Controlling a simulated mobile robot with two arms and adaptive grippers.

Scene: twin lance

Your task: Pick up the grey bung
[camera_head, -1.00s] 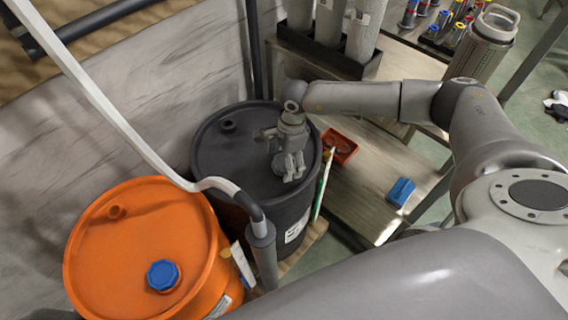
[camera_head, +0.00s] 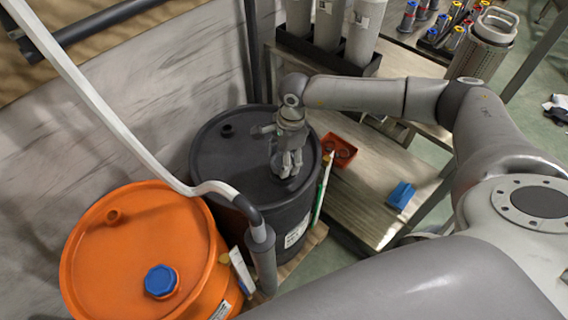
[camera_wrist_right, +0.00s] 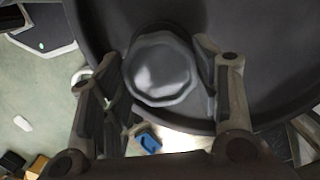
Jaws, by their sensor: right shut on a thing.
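The grey bung (camera_wrist_right: 161,70) sits near the edge of the dark drum lid (camera_wrist_right: 265,70) in the right wrist view, a faceted round cap between the two fingers. My right gripper (camera_wrist_right: 160,85) is shut on it, one finger at each side. In the head view my right gripper (camera_head: 287,172) points down at the front right of the dark drum's lid (camera_head: 225,165), and the bung is mostly hidden under the fingers. I cannot tell whether the bung is seated or lifted. My left gripper is not in view.
An orange drum (camera_head: 120,235) with a blue cap (camera_head: 161,281) stands at the front left. A white-and-grey pipe (camera_head: 100,105) runs down between the drums. A red tray (camera_head: 338,150) and a blue object (camera_head: 401,195) lie on the bench to the right.

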